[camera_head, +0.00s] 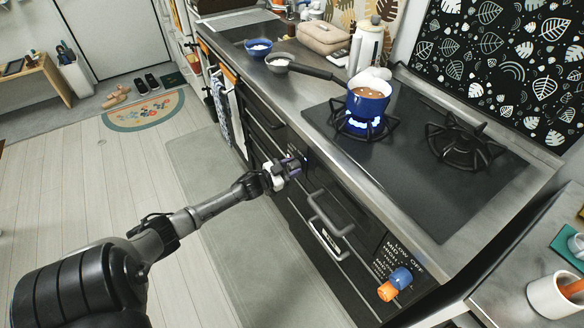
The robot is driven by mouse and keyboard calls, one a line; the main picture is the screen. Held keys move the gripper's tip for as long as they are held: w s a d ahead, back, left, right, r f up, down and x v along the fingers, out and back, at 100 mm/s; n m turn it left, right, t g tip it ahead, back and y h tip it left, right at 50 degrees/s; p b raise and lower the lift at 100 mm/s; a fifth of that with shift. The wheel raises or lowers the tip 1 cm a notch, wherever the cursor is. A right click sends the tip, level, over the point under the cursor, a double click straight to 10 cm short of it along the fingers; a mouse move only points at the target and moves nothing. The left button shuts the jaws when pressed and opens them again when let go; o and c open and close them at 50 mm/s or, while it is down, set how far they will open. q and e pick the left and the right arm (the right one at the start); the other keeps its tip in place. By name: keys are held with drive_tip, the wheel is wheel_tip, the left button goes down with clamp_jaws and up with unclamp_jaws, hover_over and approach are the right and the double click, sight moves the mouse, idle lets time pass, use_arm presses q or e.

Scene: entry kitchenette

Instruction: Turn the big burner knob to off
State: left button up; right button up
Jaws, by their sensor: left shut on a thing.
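My left gripper (286,170) is at the stove's dark front panel, toward its left end. It is shut on a knob there, which I take to be the big burner knob; fingers hide nearly all of it, so its setting cannot be read. A blue flame (361,127) burns under a blue pot (368,103) with brown contents on the left burner. The right burner (462,142) shows no flame. A blue-and-orange knob (397,281) sits at the panel's right end, beside LOW, OFF and MID lettering. My right gripper is not in view.
The pot's long dark handle (302,69) points left over the counter. Two bowls (258,47) (279,62) and a white bottle (367,42) stand there. Oven handles (329,214) jut out below the panel. The floor (95,190) in front is clear.

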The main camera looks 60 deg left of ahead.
use_arm(q)
drive_tip(key=shift+c, duration=1.2)
drive_tip(key=shift+m, duration=0.3)
drive_tip(key=m, duration=0.2)
drive_tip(key=shift+m+p, duration=0.3)
drive_tip(key=shift+p, duration=0.05)
drive_tip(key=shift+m, duration=1.4)
drive_tip(key=o, duration=0.9)
drive_tip(key=shift+o, duration=0.2)
